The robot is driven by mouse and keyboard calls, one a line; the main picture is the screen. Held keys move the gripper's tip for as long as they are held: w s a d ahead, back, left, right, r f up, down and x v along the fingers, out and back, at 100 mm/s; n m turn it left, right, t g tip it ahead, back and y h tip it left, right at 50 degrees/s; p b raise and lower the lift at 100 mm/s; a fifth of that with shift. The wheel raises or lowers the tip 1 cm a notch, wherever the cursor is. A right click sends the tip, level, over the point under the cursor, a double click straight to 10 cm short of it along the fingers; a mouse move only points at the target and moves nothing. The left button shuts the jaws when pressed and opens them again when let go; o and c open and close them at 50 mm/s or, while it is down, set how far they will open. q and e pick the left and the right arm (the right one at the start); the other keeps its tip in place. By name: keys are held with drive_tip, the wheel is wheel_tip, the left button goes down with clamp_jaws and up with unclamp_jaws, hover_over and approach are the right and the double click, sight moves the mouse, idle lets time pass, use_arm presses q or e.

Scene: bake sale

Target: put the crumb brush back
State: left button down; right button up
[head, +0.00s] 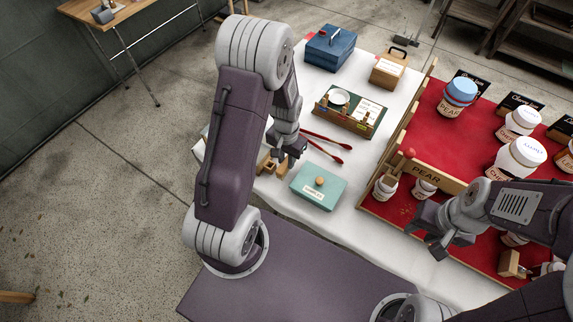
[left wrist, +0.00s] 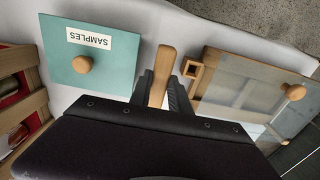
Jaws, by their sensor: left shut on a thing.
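In the left wrist view a light wooden handle (left wrist: 163,70), which I take to be the crumb brush's, stands between the dark fingers of my left gripper (left wrist: 166,90). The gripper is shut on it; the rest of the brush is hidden. A small square wooden holder (left wrist: 195,72) with an opening is just right of the fingers, apart from the handle. In the head view my left gripper (head: 288,155) is over the white table's left part, left of the teal samples box (head: 318,187). My right gripper (head: 430,232) is open and empty over the red display's front-left part.
A clear-lidded case (left wrist: 248,85) with a wooden knob lies right of the holder in the wrist view. Red tongs (head: 326,142), a green tray (head: 350,124) and a blue box (head: 330,47) are behind.

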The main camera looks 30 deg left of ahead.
sight(286, 161)
use_arm(q)
wheel_tip(286, 161, down, 3)
drive_tip(key=shift+f, duration=0.2)
drive_tip(key=c, duration=1.2)
unclamp_jaws()
drive_tip(key=shift+f, duration=0.15)
